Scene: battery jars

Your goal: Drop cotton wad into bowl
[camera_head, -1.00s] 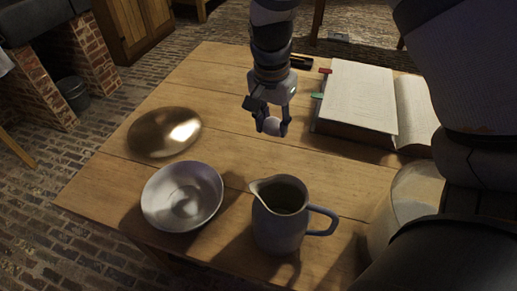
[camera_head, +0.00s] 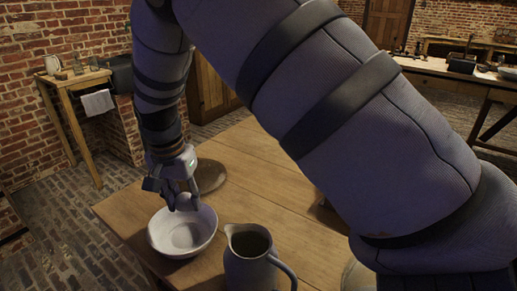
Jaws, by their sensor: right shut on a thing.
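The white bowl (camera_head: 206,230) stands on the wooden table, left of the jug. My right gripper (camera_head: 183,202) points down over the bowl's far part. It is shut on the cotton wad (camera_head: 183,204), a small grey-looking lump between the fingertips, largely hidden by the fingers and hard to make out in shadow. The fingertips overlap the far rim in the picture; their exact height over the bowl cannot be told. My left gripper is not in view.
A grey jug (camera_head: 249,268) stands close to the right of the bowl. A round metallic plate (camera_head: 209,176) lies behind the bowl, partly hidden by the gripper. The wooden table (camera_head: 262,184) is bare behind the jug. My right arm covers much of the table's right side.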

